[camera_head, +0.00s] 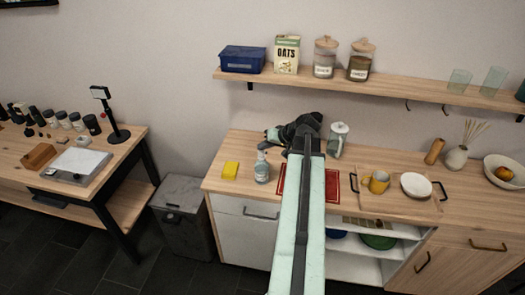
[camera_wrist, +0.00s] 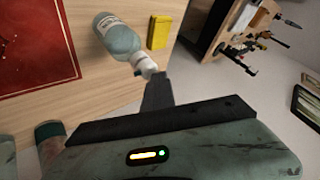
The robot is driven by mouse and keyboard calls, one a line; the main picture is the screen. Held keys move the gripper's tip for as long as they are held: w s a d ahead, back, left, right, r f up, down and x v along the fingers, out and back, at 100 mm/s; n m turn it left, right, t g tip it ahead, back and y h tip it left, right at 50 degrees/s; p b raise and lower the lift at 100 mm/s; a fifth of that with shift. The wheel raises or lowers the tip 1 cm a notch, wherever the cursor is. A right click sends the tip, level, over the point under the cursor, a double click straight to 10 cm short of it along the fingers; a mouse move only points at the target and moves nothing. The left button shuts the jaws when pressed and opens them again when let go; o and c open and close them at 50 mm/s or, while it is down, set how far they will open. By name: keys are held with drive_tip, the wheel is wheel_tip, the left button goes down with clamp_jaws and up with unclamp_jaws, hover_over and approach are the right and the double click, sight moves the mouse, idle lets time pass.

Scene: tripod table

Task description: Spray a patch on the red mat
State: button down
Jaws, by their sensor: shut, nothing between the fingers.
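The spray bottle (camera_head: 262,168), clear grey-blue with a white top, stands on the counter left of the red mat (camera_head: 281,180). My arm hides much of the mat in the head view. My gripper (camera_head: 271,134) is above the back of the counter, shut and empty. In the wrist view the bottle (camera_wrist: 118,38) shows with its white head close to the dark fingertips (camera_wrist: 157,84); I cannot tell whether they touch. The mat (camera_wrist: 35,45) is at the left of that view, plain red with a thin pale pattern.
A yellow sponge (camera_head: 231,170) lies left of the bottle. A glass press jug (camera_head: 338,140) stands behind the mat. A tray (camera_head: 408,205) with a yellow mug (camera_head: 378,182) and white bowl (camera_head: 416,186) is to the right. The shelf (camera_head: 400,88) overhangs the counter.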

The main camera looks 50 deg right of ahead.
sight(264, 152)
drive_tip(key=shift+r, duration=0.1)
drive_tip(key=shift+r+p, duration=0.4)
drive_tip(key=shift+p, duration=0.1)
wheel_tip(264, 152, up, 6)
drive_tip(key=p, duration=0.6)
idle(0.6)
